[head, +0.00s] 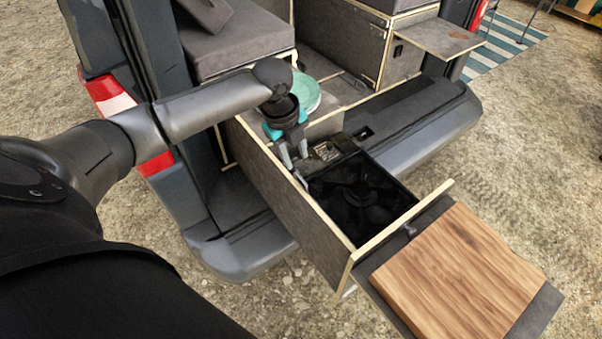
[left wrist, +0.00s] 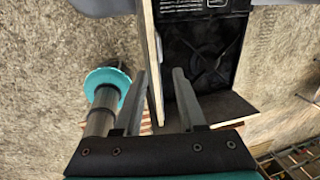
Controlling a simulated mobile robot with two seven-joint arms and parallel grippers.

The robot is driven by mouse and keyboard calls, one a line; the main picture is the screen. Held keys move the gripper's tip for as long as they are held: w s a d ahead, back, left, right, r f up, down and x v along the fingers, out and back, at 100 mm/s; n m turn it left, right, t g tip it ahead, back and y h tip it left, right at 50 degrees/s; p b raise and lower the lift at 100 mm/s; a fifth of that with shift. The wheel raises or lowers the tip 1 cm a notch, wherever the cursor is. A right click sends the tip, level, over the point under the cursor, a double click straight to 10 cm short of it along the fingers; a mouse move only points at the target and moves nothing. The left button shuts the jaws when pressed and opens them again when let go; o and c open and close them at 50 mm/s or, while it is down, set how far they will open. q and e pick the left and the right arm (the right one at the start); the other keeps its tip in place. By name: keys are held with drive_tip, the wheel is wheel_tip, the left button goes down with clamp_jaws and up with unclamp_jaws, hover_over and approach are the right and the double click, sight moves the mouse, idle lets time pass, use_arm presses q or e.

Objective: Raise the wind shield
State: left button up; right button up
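The black camping stove (head: 362,200) sits in the pulled-out drawer; its burner and pan support show dark. In the left wrist view the stove (left wrist: 207,55) is at upper right. No raised wind shield stands out; I cannot tell a folded one from the dark stove surfaces. My left gripper (head: 291,160) points down at the drawer's left side, near the stove's rear left corner. In the left wrist view its fingers (left wrist: 160,80) are apart, with the drawer wall's edge seen between them; I see nothing gripped. My right gripper is not in view.
The drawer's left wall (head: 290,195) rises beside the stove. A wooden cutting board (head: 458,265) lies beyond the drawer's front end. A round green object (head: 307,93) is behind my gripper. The van bumper (head: 425,125) is to the right. Gravel ground is open at right.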

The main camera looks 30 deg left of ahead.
sight(302, 180)
use_arm(q)
drive_tip(key=f, duration=0.2)
drive_tip(key=w+f, duration=0.1)
drive_tip(key=f, duration=0.5)
drive_tip(key=shift+w+d+f, duration=0.25)
drive_tip(key=shift+d, duration=0.05)
clamp_jaws()
idle(1.1)
